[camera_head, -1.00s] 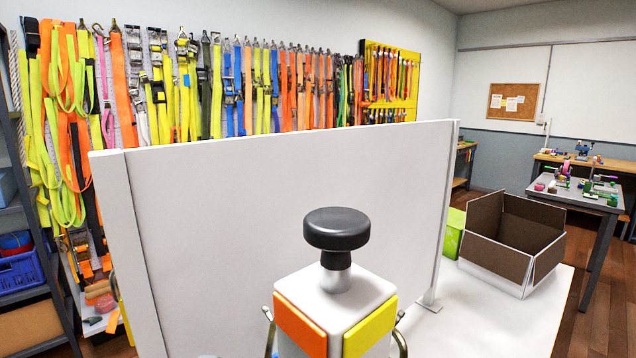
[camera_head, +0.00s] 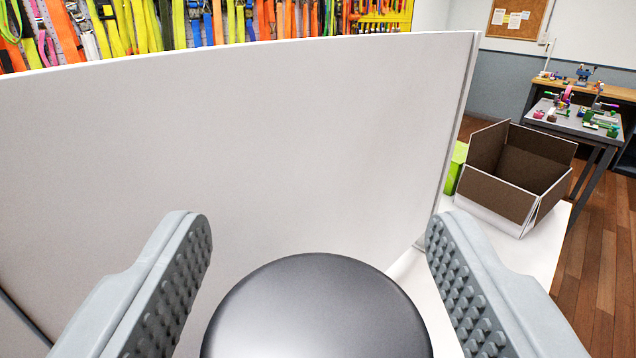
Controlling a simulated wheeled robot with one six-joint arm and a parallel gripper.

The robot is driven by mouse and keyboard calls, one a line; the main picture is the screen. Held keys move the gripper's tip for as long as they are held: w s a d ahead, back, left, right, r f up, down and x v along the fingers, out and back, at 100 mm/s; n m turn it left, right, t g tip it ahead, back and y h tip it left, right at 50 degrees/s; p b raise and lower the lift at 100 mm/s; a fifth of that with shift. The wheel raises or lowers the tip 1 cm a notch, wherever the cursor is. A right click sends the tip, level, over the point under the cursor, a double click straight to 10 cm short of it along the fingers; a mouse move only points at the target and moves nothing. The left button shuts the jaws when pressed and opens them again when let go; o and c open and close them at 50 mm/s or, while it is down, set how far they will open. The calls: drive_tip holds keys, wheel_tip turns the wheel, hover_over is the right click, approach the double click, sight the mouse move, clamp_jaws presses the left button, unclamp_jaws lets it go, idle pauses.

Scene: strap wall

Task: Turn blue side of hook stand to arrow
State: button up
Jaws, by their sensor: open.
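The hook stand's round black knob (camera_head: 318,312) fills the bottom middle of the view, cut off by the lower edge. My gripper (camera_head: 318,225) is open, with one grey studded finger on each side of the knob. There are gaps between the knob and both fingers, and I cannot tell the fingers' exact height against it. The stand's white body and coloured sides are hidden below the knob and the frame edge. No blue side and no arrow show.
A white upright panel (camera_head: 250,140) stands close behind the knob. An open cardboard box (camera_head: 500,205) and a green box (camera_head: 455,168) are on the white table at right. Colourful straps (camera_head: 140,22) hang on the wall behind. A grey table (camera_head: 575,122) stands far right.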

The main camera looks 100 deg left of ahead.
drive_tip(key=shift+s+a, duration=0.1)
drive_tip(key=shift+a, duration=0.4)
drive_tip(key=c, duration=1.3)
drive_tip(key=shift+c, duration=0.2)
